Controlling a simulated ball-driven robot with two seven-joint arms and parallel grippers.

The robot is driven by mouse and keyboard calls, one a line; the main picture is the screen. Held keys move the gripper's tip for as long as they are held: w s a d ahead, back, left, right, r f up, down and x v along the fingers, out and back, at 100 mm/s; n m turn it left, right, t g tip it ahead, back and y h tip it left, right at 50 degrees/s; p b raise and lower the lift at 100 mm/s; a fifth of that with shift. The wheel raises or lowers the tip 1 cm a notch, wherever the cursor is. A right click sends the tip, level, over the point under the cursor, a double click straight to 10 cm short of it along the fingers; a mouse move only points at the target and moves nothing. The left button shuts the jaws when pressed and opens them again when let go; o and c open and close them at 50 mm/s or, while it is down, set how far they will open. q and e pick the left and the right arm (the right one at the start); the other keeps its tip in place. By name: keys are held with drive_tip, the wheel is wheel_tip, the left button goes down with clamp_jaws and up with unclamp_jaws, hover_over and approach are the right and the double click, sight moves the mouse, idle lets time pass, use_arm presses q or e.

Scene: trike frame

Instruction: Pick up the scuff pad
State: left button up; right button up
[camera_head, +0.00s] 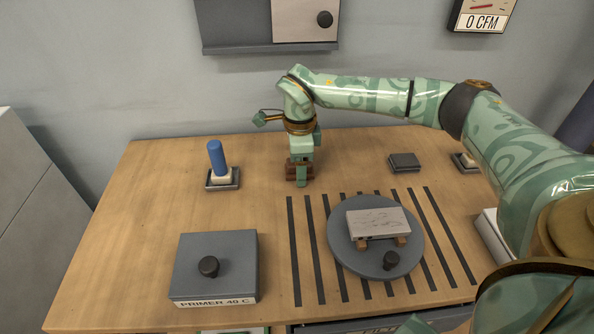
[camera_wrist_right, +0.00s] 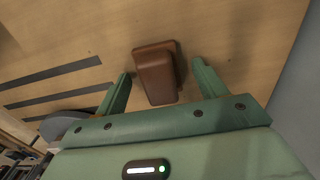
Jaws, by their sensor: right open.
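A brown block, which looks like the scuff pad (camera_wrist_right: 157,72), sits on the wooden bench. In the head view the scuff pad (camera_head: 290,168) is partly hidden behind my right gripper (camera_head: 301,177), which points down over it. In the right wrist view my right gripper (camera_wrist_right: 161,72) is open, with one finger on each side of the pad. Gaps show between the pad and both fingers, so it is not gripped. My left gripper is not in view.
A blue-handled tool (camera_head: 217,158) stands left on a grey base. A grey primer box (camera_head: 214,266) is front left. Dark strips and a round turntable (camera_head: 340,243) bearing a silver plate (camera_head: 378,222) lie right. A dark grey block (camera_head: 404,162) sits behind them.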

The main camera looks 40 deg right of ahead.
drive_tip(key=c, duration=1.1)
drive_tip(key=shift+r, duration=0.3)
drive_tip(key=r+p, duration=0.3)
drive_tip(key=r, duration=0.1)
drive_tip(key=shift+s+a, duration=0.15)
drive_tip(key=shift+a, duration=0.15)
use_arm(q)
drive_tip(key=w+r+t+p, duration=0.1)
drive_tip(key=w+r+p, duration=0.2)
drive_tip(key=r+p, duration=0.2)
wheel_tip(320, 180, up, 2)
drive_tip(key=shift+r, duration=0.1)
use_arm(e)
drive_tip(key=s+a+r, duration=0.2)
drive_tip(key=a, duration=0.1)
drive_tip(key=s+a+r, duration=0.3)
drive_tip(key=a, duration=0.1)
drive_tip(key=s+a+r, duration=0.2)
drive_tip(key=a+r, duration=0.1)
drive_tip(key=a, duration=0.1)
drive_tip(key=shift+s+r, duration=0.25)
drive_tip(key=shift+s, duration=0.1)
